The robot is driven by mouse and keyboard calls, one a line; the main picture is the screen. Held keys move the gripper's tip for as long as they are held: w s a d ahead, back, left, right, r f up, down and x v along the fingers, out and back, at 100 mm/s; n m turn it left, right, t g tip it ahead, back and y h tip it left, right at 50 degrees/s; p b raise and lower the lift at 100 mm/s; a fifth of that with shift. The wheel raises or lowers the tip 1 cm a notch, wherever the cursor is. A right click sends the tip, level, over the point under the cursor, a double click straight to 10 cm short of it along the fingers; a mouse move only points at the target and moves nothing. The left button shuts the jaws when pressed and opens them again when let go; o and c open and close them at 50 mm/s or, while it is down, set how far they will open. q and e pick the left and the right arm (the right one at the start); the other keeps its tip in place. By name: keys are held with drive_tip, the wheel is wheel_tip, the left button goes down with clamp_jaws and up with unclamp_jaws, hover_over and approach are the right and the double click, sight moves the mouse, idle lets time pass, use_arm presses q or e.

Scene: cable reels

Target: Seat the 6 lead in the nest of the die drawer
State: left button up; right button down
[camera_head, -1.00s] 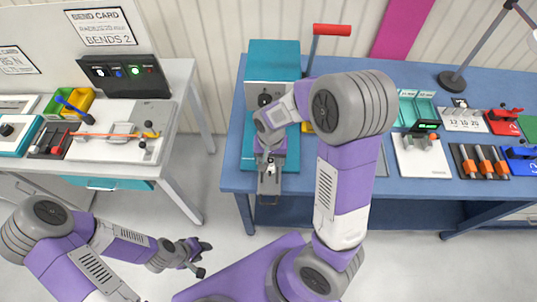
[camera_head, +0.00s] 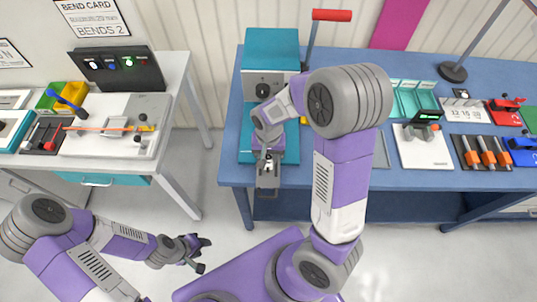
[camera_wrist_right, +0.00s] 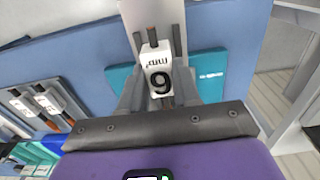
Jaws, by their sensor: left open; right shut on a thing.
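The 6 lead (camera_wrist_right: 158,75) shows in the right wrist view as a white block marked 6 mm, upside down, with a dark stub at its top. My right gripper (camera_head: 268,166) is shut on it, with a finger on each side. The die drawer (camera_head: 267,186) is a grey tray sticking out from the front of the teal press (camera_head: 270,48). It also shows in the right wrist view (camera_wrist_right: 148,14). The gripper and lead are over the drawer. The nest is hidden, and I cannot tell whether the lead touches it. My left gripper (camera_head: 196,253) is open and empty above the floor.
The press's red-handled lever (camera_head: 331,15) rises behind my right arm. A white fixture (camera_head: 426,146) and orange-handled tools (camera_head: 487,150) stand on the blue bench to the right. The left bench holds a white board (camera_head: 112,124) with an orange cable.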

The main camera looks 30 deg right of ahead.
sight(269, 157)
drive_tip(key=shift+f, duration=0.1)
drive_tip(key=shift+f+b, duration=0.75)
drive_tip(key=shift+f, duration=0.1)
drive_tip(key=shift+f+b, duration=0.7)
drive_tip(key=shift+f, duration=0.2)
drive_tip(key=c, duration=0.7)
unclamp_jaws()
drive_tip(key=shift+c, duration=0.2)
wheel_tip(269, 157, up, 8)
drive_tip(key=shift+f+p, duration=0.15)
drive_tip(key=shift+p, duration=0.55)
